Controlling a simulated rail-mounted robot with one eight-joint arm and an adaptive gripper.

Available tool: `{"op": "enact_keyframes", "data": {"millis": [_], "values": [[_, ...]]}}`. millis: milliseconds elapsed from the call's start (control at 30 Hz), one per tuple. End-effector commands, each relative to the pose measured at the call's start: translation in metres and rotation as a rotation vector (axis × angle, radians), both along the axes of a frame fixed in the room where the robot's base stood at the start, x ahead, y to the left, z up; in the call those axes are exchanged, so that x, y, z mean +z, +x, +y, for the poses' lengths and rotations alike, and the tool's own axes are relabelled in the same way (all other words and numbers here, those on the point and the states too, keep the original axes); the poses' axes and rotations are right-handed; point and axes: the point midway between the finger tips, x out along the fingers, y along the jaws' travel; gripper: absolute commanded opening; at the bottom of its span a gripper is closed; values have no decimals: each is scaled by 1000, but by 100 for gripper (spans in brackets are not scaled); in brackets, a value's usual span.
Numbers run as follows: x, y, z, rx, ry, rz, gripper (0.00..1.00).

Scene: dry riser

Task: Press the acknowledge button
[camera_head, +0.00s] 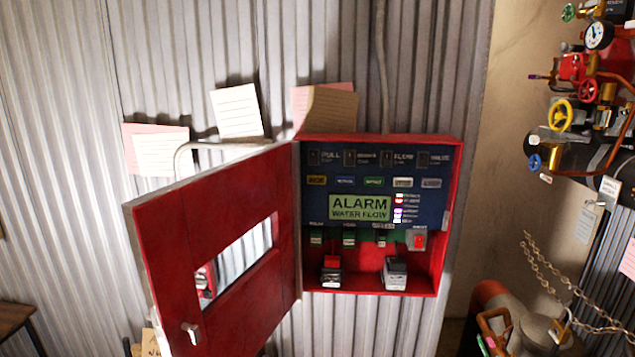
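A red alarm panel box (452,215) hangs on the corrugated wall, with its red door (220,230) swung open to the left. Inside, a lit green display (360,207) reads "ALARM WATER FLOW". A red switch (419,241) sits at lower right of the panel face. My gripper is not in view.
The open door juts out at the box's left side. Two block-like devices (332,271) (395,273) sit in the box bottom. Pipes with a yellow valve wheel (560,115) and a gauge (599,35) stand at right, above a hanging chain (570,290). The space before the panel looks clear.

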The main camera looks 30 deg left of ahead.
Motion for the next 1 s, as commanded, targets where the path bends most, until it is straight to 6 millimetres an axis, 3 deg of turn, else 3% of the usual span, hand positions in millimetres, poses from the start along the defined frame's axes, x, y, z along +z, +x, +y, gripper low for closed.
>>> {"op": "enact_keyframes", "data": {"millis": [33, 433, 1000], "values": [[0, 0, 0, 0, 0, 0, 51], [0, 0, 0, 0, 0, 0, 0], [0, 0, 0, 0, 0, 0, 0]]}}
